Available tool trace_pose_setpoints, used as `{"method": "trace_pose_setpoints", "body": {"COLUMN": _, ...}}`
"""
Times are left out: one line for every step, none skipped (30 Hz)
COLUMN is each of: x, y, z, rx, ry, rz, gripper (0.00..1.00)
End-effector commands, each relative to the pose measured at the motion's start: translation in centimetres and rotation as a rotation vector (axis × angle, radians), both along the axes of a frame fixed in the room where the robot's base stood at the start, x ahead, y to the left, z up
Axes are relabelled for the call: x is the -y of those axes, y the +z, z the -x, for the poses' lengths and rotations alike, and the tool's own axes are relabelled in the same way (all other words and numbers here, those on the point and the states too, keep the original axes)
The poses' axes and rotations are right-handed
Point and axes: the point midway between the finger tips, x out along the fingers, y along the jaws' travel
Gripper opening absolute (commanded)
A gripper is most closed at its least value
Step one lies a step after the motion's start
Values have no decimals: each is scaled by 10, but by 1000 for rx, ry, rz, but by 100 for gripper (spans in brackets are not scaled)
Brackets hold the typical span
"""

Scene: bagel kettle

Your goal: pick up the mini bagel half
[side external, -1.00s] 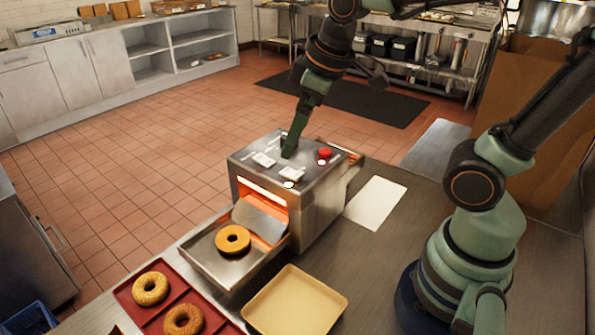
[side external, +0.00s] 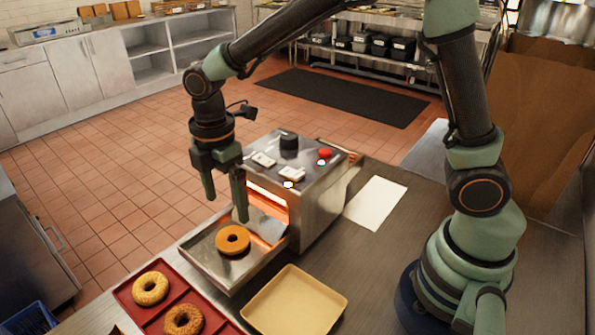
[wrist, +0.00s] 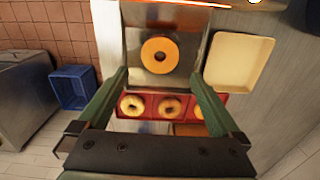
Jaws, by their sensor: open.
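The mini bagel half (side external: 233,240), a golden ring, lies flat on the metal tray (side external: 207,262) in front of the toaster's glowing opening. It also shows in the wrist view (wrist: 160,55), ahead of and between my fingertips. My gripper (side external: 225,208) is open and empty above the tray, pointing down. One finger appears close behind the bagel half in the side view, but I cannot tell the exact height gap. In the wrist view the two green fingers of my gripper (wrist: 158,78) are spread wide.
The metal toaster (side external: 315,205) has a black knob and red button on top. A red compartment tray (side external: 125,293) holds several bagels, including a pale one (side external: 150,288) and a browner one (side external: 183,320). An empty beige tray (side external: 295,302) sits beside it. White paper (side external: 376,203) lies at right.

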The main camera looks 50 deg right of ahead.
Motion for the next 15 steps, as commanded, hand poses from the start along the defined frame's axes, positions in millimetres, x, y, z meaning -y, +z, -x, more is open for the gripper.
{"method": "trace_pose_setpoints", "body": {"x": 0, "y": -10, "z": 1, "rx": -5, "ry": -1, "rz": 2, "gripper": 100}}
{"method": "trace_pose_setpoints", "body": {"x": 0, "y": -14, "z": 1, "rx": -4, "ry": -1, "rz": 2, "gripper": 100}}
{"method": "trace_pose_setpoints", "body": {"x": 0, "y": -20, "z": 1, "rx": -3, "ry": -1, "rz": 1, "gripper": 100}}
{"method": "trace_pose_setpoints", "body": {"x": 0, "y": -24, "z": 1, "rx": -3, "ry": -2, "rz": 1, "gripper": 100}}
{"method": "trace_pose_setpoints", "body": {"x": 0, "y": -27, "z": 1, "rx": -4, "ry": -2, "rz": 1, "gripper": 100}}
{"method": "trace_pose_setpoints", "body": {"x": 0, "y": -30, "z": 1, "rx": -2, "ry": -2, "rz": 1, "gripper": 100}}
{"method": "trace_pose_setpoints", "body": {"x": 0, "y": -32, "z": 0, "rx": -1, "ry": -2, "rz": 0, "gripper": 100}}
{"method": "trace_pose_setpoints", "body": {"x": 0, "y": -33, "z": 0, "rx": -1, "ry": -2, "rz": 0, "gripper": 100}}
{"method": "trace_pose_setpoints", "body": {"x": 0, "y": -35, "z": 0, "rx": -1, "ry": -3, "rz": 0, "gripper": 100}}
{"method": "trace_pose_setpoints", "body": {"x": 0, "y": -37, "z": 0, "rx": -1, "ry": -3, "rz": 0, "gripper": 100}}
{"method": "trace_pose_setpoints", "body": {"x": 0, "y": -39, "z": 0, "rx": -1, "ry": -3, "rz": 0, "gripper": 100}}
{"method": "trace_pose_setpoints", "body": {"x": 0, "y": -43, "z": 1, "rx": -1, "ry": -3, "rz": 1, "gripper": 100}}
{"method": "trace_pose_setpoints", "body": {"x": 0, "y": -47, "z": 1, "rx": -2, "ry": -3, "rz": 1, "gripper": 100}}
{"method": "trace_pose_setpoints", "body": {"x": 0, "y": -51, "z": 1, "rx": -3, "ry": -3, "rz": 1, "gripper": 100}}
{"method": "trace_pose_setpoints", "body": {"x": 0, "y": -58, "z": 1, "rx": -4, "ry": -3, "rz": 1, "gripper": 100}}
